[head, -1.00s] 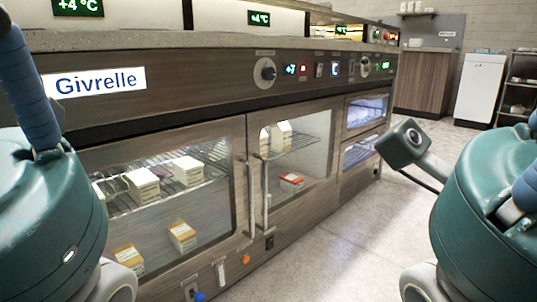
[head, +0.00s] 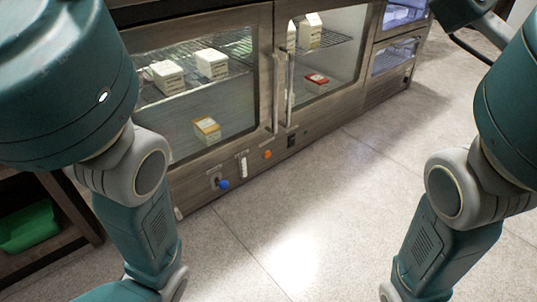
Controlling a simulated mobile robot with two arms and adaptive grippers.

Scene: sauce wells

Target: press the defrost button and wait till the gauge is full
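The lower front strip of the refrigerated counter (head: 330,125) carries several small controls. They are a blue knob or button (head: 223,184), a white upright gauge-like strip (head: 243,166), an orange round button (head: 267,154) and a black switch (head: 291,141). No label is readable, so I cannot tell which one is the defrost button. The strip looks pale, and its fill level is too small to read. My two arms frame the view at left and right, apart from these controls. Neither gripper shows.
Glass doors with upright handles (head: 277,92) stand above the controls. Cartons (head: 212,64) and a red-topped box (head: 316,83) sit inside. A green bin (head: 28,228) is on a low shelf at left. The floor (head: 300,220) before the counter is clear.

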